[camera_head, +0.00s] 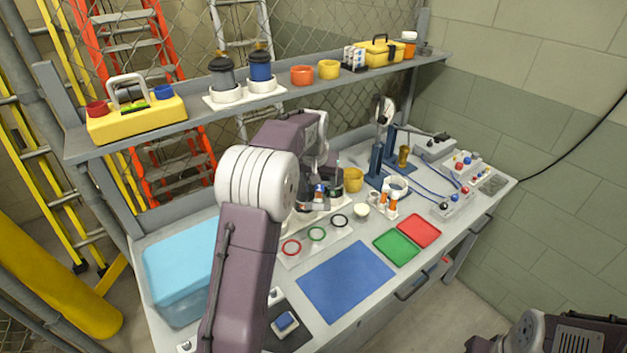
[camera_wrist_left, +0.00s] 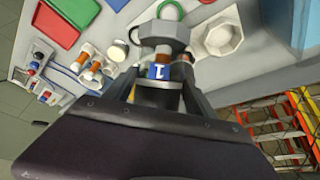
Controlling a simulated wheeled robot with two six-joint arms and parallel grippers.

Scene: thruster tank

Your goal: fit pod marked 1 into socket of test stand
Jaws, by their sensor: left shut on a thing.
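The pod marked 1 (camera_wrist_left: 158,72) shows in the left wrist view, with a blue label, an orange band and a grey hexagonal end. My left gripper (camera_wrist_left: 157,92) is shut on it. In the head view, my left gripper (camera_head: 318,197) is partly hidden by its own wrist, over the white holder area of the bench; the pod's blue label (camera_head: 319,189) shows small there. A blue upright stand (camera_head: 377,163), which looks like the test stand, is to the right of the gripper, with a pale ring (camera_head: 398,187) at its base. I cannot make out its socket. My right gripper is out of view.
Coloured rings (camera_head: 316,234), a blue mat (camera_head: 345,280), a green tray (camera_head: 396,247) and a red tray (camera_head: 419,231) lie in front. A shelf (camera_head: 200,130) runs above the back.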

